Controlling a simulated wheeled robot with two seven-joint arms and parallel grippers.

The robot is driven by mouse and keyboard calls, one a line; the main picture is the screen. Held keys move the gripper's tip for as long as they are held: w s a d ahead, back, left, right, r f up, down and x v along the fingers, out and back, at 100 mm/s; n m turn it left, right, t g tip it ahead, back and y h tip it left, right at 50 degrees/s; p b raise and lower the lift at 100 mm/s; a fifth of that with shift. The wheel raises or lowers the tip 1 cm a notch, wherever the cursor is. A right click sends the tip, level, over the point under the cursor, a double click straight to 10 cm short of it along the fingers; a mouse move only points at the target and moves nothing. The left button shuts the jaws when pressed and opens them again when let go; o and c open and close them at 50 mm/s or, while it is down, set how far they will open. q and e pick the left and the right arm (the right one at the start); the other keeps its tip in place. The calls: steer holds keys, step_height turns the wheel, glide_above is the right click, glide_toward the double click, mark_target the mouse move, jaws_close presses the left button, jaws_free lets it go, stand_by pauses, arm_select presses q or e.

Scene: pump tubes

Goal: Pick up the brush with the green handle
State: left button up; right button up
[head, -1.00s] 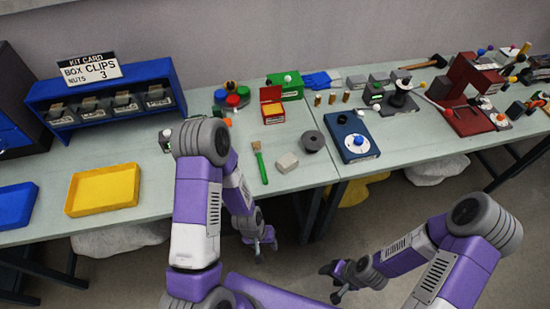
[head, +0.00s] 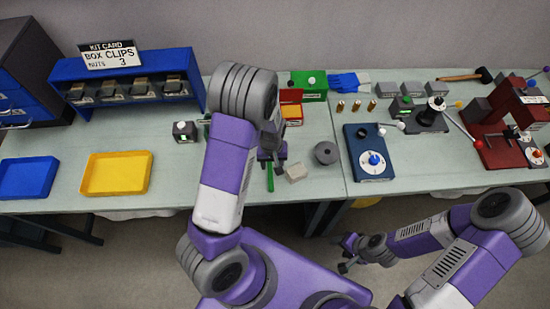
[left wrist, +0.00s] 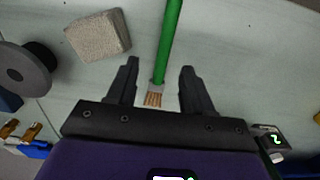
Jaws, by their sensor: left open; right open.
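The brush's green handle (head: 270,178) shows in the head view on the table, just below my left gripper (head: 271,157), which hides its bristle end. In the left wrist view the green handle (left wrist: 170,40) runs up out of the picture, and the tan bristles (left wrist: 153,99) with a pale ferrule lie between the two fingers. My left gripper (left wrist: 157,80) is open over the bristle end of the brush, with a gap on both sides. My right gripper (head: 346,255) is open and empty, off the table's front edge at the right.
A beige block (head: 296,172) lies close beside the brush, with a grey ring-shaped part (head: 326,153) beyond it. A yellow tray (head: 117,174) and a dark box (head: 184,132) stand to the left. A blue plate with a dial (head: 366,140) stands to the right.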

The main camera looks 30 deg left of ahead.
mark_target(270, 174)
arm_select(q)
steer(key=f, duration=0.5)
steer(key=shift+s+a+f, duration=0.25)
steer(key=shift+s+f, duration=0.15)
steer(key=shift+w+f, duration=0.1)
steer(key=shift+f, duration=0.35)
steer(key=shift+r, duration=0.1)
jaws_close()
